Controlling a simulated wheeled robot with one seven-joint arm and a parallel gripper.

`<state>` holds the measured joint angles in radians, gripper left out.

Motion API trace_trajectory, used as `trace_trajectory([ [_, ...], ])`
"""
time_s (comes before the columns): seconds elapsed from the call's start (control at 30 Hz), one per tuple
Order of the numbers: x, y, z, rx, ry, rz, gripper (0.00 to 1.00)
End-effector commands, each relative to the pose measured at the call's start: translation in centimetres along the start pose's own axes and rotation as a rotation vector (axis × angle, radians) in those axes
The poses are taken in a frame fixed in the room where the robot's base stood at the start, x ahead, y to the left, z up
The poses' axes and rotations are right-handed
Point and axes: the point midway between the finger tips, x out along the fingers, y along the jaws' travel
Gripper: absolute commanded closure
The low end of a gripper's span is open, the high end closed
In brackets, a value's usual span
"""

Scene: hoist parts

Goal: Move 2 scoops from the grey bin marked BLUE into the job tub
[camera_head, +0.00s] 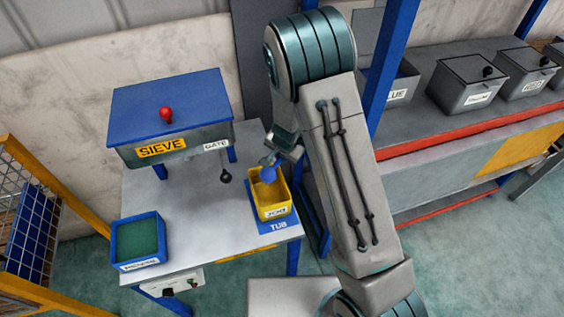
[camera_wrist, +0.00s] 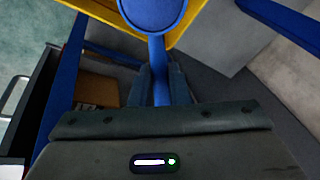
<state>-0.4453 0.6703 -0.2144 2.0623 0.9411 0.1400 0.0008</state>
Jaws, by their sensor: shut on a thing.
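My gripper (camera_wrist: 160,85) is shut on the handle of a blue scoop (camera_wrist: 152,12). In the head view the scoop (camera_head: 267,174) is over the yellow job tub (camera_head: 273,211), its bowl at the tub's back edge. The tub stands on a blue mat marked TUB (camera_head: 278,226) and seems to hold some tan material. In the wrist view the tub's yellow wall (camera_wrist: 205,12) shows behind the scoop. I cannot tell what the scoop holds. The grey bin marked BLUE (camera_head: 402,84) is on the shelf at right, partly hidden by a blue post.
A blue sieve box (camera_head: 170,105) with a red knob and a gate stands at the table's back. A blue tray with green contents (camera_head: 138,241) is at the front left. Lidded grey bins (camera_head: 466,82) line the red-edged shelf. The table's middle is clear.

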Motion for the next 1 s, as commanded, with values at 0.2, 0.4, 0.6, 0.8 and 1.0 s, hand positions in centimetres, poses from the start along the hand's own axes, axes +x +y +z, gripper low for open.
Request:
trace_trajectory([
  [0.2, 0.67, 0.35, 0.12, 0.002, 0.004, -0.05, 1.0],
  [0.4, 0.7, 0.39, 0.07, 0.003, 0.005, -0.097, 1.0],
  [0.6, 0.7, 0.54, 0.09, 0.002, 0.006, -0.145, 1.0],
  [0.8, 0.79, 0.55, 0.09, 0.003, 0.007, -0.195, 1.0],
  [1.0, 0.86, 0.67, 0.09, 0.003, 0.008, -0.244, 1.0],
])
